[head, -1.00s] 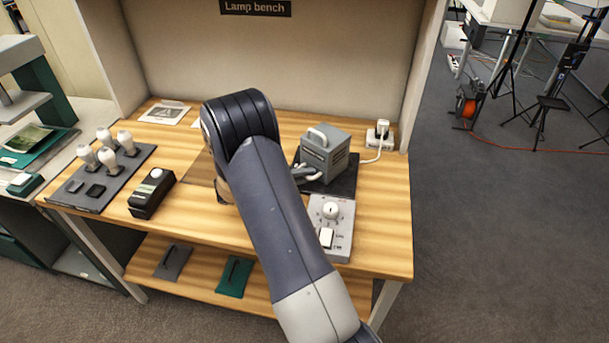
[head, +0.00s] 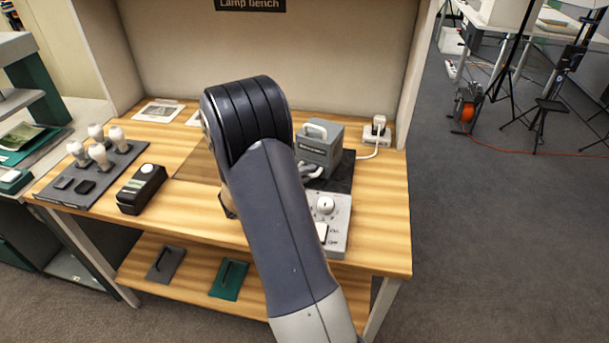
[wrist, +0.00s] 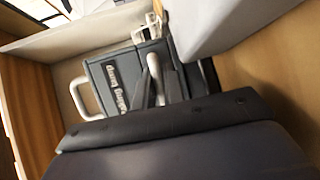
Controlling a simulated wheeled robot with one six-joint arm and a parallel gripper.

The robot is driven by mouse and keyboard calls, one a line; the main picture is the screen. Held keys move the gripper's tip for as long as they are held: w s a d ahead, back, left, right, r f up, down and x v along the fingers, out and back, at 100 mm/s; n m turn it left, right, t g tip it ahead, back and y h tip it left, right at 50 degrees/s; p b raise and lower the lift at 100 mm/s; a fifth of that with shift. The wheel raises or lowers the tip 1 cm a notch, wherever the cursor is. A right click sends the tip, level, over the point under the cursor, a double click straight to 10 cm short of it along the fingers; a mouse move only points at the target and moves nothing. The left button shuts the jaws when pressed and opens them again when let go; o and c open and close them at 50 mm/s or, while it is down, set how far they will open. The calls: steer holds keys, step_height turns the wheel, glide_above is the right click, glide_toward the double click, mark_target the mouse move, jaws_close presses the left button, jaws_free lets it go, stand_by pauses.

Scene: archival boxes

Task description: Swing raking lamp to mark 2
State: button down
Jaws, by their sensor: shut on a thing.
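In the head view my arm reaches over the lamp bench (head: 375,235) and its dark ribbed joint hides my gripper. A small tan part (head: 228,198) shows below that joint. In the wrist view a dark body with small screws (wrist: 170,120) fills the lower part, very close to the camera. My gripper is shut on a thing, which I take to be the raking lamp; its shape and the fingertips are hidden. No mark 2 can be made out.
A grey box with a handle (head: 318,148) stands right of my arm, also in the wrist view (wrist: 115,85). A control panel with a white dial (head: 337,212) is in front of it. Bulbs on a grey mat (head: 115,175) and a black box (head: 142,188) lie left.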

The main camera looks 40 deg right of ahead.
steer(key=c, duration=1.8)
jaws_free()
steer(key=a, duration=0.3)
steer(key=a+r, duration=0.1)
steer(key=a, duration=0.5)
steer(key=shift+a+r+b, duration=0.35)
steer(key=shift+b, duration=0.05)
steer(key=shift+a+r, duration=0.1)
steer(key=shift+a, duration=0.45)
steer(key=shift+c, duration=0.4)
